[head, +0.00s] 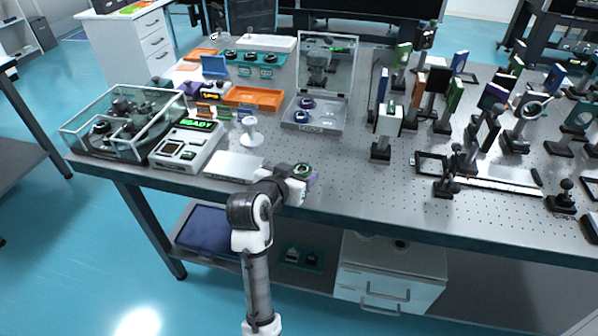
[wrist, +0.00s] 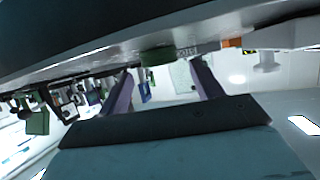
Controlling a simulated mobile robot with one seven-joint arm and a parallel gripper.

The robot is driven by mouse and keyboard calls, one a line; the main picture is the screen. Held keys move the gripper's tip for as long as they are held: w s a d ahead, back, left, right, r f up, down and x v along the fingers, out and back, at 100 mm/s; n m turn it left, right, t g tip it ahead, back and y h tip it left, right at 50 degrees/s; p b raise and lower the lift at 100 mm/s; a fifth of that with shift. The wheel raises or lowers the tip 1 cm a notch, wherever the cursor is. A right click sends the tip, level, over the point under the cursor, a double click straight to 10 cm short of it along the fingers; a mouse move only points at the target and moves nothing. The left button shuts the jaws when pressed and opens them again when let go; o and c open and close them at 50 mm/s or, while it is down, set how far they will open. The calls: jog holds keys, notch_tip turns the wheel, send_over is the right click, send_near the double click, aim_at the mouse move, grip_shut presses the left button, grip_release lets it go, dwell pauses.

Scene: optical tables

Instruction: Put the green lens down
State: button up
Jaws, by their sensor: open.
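The green lens (head: 302,168) is a dark ring with a green rim, near the front edge of the optical table (head: 350,190). It also shows in the wrist view as a green disc edge (wrist: 157,56), against the table surface and roughly between the fingertips. My gripper (head: 305,178) is at the lens, at the table's front edge. In the wrist view my gripper's two purplish fingers (wrist: 162,72) stand wide apart, with a gap between each finger and the lens. The lens's underside is hard to make out.
A flat silver plate (head: 233,166) lies left of the lens, with a white stand (head: 250,132) behind it. A clear-lidded case (head: 318,117) with purple-rimmed lenses stands further back. A black-based post mount (head: 381,150) is to the right. Bare perforated tabletop lies between.

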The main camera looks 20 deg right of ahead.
jog(key=b+v, duration=0.1)
jog(key=v, duration=0.8)
jog(key=shift+s+a, duration=0.2)
jog(key=shift+a, duration=0.1)
jog(key=shift+a+r, duration=0.1)
